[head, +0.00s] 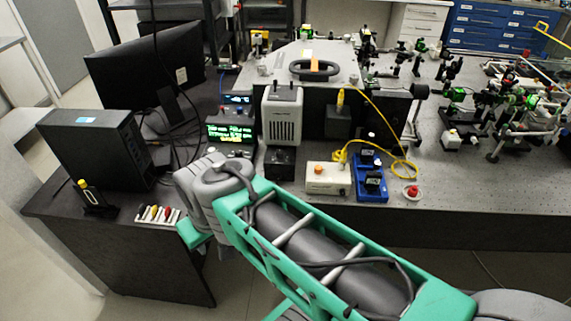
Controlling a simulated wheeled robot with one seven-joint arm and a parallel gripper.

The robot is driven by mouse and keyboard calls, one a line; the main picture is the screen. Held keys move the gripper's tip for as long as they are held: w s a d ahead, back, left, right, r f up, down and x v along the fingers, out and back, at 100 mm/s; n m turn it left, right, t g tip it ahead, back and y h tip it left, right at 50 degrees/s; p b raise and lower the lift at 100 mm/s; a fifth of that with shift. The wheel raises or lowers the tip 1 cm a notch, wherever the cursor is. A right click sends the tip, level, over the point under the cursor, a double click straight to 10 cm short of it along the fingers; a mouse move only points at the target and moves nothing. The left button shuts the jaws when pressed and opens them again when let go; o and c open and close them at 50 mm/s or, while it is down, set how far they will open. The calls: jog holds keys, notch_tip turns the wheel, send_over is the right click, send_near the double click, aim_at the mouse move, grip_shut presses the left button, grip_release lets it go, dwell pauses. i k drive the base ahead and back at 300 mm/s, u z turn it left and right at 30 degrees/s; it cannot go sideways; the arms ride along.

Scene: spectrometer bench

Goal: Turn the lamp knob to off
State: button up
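A pale lamp-like housing (283,117) with vents stands at the front middle of the bench. A small black box (279,162) sits just in front of it; a small round feature shows on its face, too small to read. To its right is a cream box (327,178) with an orange knob-like top (346,168). I cannot tell which of these carries the lamp knob, nor its setting. My arm reaches from the lower right up to the bench's front left. My gripper is not visible; the arm's wrist end hides that spot.
A blue tray (371,190) with black parts, a yellow cable (385,115) and a red button (412,191) lie to the right. A green-lit display (230,132), a monitor (150,72) and a black computer case (97,149) stand left. Optics crowd the right bench.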

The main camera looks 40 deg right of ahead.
aim_at(319, 169)
jog(key=k, duration=0.85)
jog(key=z, duration=1)
jog(key=i, duration=0.5)
jog(key=u, duration=0.05)
